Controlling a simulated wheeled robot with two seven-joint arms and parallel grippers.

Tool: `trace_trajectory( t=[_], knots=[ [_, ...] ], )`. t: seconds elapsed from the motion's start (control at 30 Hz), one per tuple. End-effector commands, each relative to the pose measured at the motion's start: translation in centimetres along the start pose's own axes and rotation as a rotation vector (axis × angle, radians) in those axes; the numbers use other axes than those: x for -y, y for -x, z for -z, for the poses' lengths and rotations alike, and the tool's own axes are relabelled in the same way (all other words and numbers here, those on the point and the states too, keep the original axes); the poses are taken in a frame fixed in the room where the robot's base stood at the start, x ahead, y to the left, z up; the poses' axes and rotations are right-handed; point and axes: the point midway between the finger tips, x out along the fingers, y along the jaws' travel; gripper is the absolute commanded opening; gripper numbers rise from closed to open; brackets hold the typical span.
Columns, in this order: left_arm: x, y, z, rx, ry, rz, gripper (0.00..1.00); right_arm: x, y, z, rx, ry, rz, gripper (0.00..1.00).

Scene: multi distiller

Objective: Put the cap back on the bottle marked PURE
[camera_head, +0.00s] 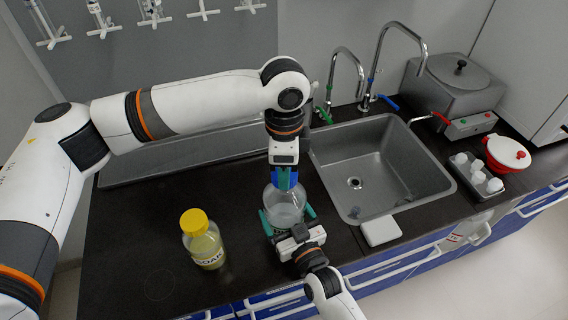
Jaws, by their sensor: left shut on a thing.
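A clear bottle (285,208) stands on the dark counter left of the sink. No marking on it can be read from here. My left gripper (287,181) points straight down over the bottle's top. It is shut on a small blue piece (275,178), which looks like the cap; the fingers hide much of it and the bottle's mouth. I cannot tell whether the cap touches the bottle. My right gripper (288,218) comes from the front, with a green finger on each side of the bottle's lower part. Whether they press on it is not clear.
A yellow-capped soap bottle (204,242) stands to the left. The sink (400,178) with tall taps lies to the right, with a white block (381,229) at its front edge. A grey distiller (455,90), red pot (506,152) and bottle tray (477,181) are further right.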

Motion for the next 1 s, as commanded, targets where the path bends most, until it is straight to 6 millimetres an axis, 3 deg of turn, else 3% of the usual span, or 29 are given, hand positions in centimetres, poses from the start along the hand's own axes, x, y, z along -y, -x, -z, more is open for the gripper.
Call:
trace_trajectory(
  t=[0.3,0.33,0.47,0.57,1.0],
  knots=[
    [0.01,-0.67,-0.02,0.000,0.001,0.001,0.26,0.02,0.03,0.07,-0.002,0.001,0.000,0.49],
    [0.01,-0.65,-0.02,0.000,0.000,0.000,0.26,0.02,0.03,0.07,-0.002,0.001,0.000,0.26],
    [0.01,-0.64,-0.02,0.000,-0.058,0.001,0.26,0.02,0.03,0.08,-0.002,0.001,0.000,0.26],
    [0.02,-0.68,-0.02,0.001,-0.217,0.001,0.26,0.02,0.03,0.08,-0.002,0.001,0.000,0.26],
    [-0.06,-0.68,-0.05,0.001,-1.286,-0.002,0.26,0.04,0.03,0.09,-0.002,0.001,0.000,0.26]
  ],
)
